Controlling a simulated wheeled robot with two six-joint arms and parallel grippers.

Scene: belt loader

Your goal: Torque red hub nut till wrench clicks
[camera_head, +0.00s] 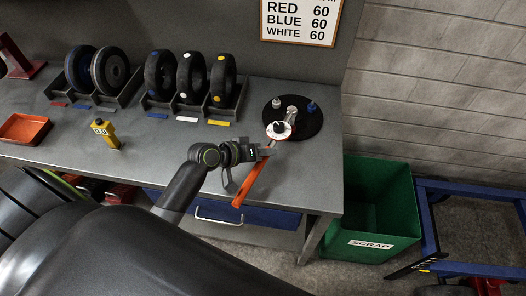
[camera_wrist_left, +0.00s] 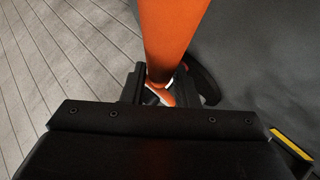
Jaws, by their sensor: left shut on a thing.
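An orange-handled wrench (camera_head: 248,186) lies across the right end of the bench, its handle end reaching over the front edge. Its round white head (camera_head: 279,130) sits over the black disc (camera_head: 306,122). A blue nut (camera_head: 311,106) and a white nut (camera_head: 276,103) show on the disc; the red nut is not visible, and the wrench head covers that part. My left gripper (camera_head: 264,152) is shut on the wrench between handle and head. In the left wrist view the orange handle (camera_wrist_left: 172,35) passes between the dark fingers (camera_wrist_left: 160,95). My right gripper is not in view.
Wheels (camera_head: 190,78) stand in racks at the back of the bench. A yellow device (camera_head: 104,134) and an orange tray (camera_head: 24,129) are at left. A green scrap bin (camera_head: 371,240) stands right of the bench, with a blue frame (camera_head: 428,225) beyond. A sign (camera_head: 300,20) reads RED 60, BLUE 60, WHITE 60.

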